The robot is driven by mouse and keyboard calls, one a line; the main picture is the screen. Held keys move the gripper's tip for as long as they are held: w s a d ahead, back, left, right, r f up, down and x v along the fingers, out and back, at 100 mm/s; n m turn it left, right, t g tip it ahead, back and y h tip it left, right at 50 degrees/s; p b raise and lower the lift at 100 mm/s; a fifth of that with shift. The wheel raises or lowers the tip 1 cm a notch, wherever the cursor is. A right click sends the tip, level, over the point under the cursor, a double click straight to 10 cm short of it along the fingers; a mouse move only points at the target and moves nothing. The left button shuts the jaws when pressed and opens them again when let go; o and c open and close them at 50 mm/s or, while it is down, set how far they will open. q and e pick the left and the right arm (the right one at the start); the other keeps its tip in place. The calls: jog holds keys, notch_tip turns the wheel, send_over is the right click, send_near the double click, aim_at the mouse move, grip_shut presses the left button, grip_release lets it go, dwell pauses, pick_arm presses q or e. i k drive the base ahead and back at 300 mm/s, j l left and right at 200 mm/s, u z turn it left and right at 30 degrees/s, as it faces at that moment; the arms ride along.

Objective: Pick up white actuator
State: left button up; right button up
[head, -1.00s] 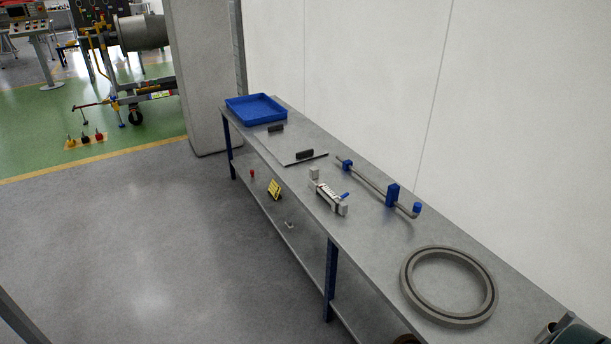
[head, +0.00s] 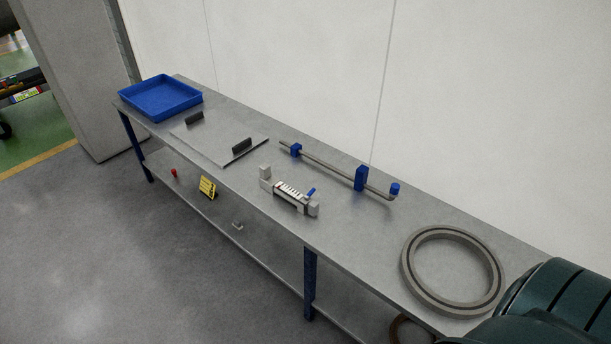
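The white actuator (head: 291,196) lies on the grey metal workbench (head: 345,248), near its front edge at mid-length. It has pale blocks at both ends, a ribbed middle and a small blue part near its right end. Nothing touches it. Neither of my grippers is in the head view.
A blue tray (head: 161,110) stands at the bench's far left end. A flat plate with dark handles (head: 242,146) lies right of it. A pipe with blue brackets (head: 334,171) lies behind the actuator. A grey ring (head: 452,314) lies to the right. The lower shelf holds a yellow item (head: 207,187).

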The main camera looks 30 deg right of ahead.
aim_at(269, 182)
jog(key=i+j+z, duration=0.1)
jog(key=i+z, duration=0.2)
jog(key=z, duration=0.15)
jog(key=i+j+z, duration=0.15)
jog(key=z, duration=0.25)
jog(key=i+j+z, duration=0.3)
jog(key=z, duration=0.15)
jog(key=i+j+z, duration=0.25)
jog(key=z, duration=0.15)
jog(key=j, duration=0.1)
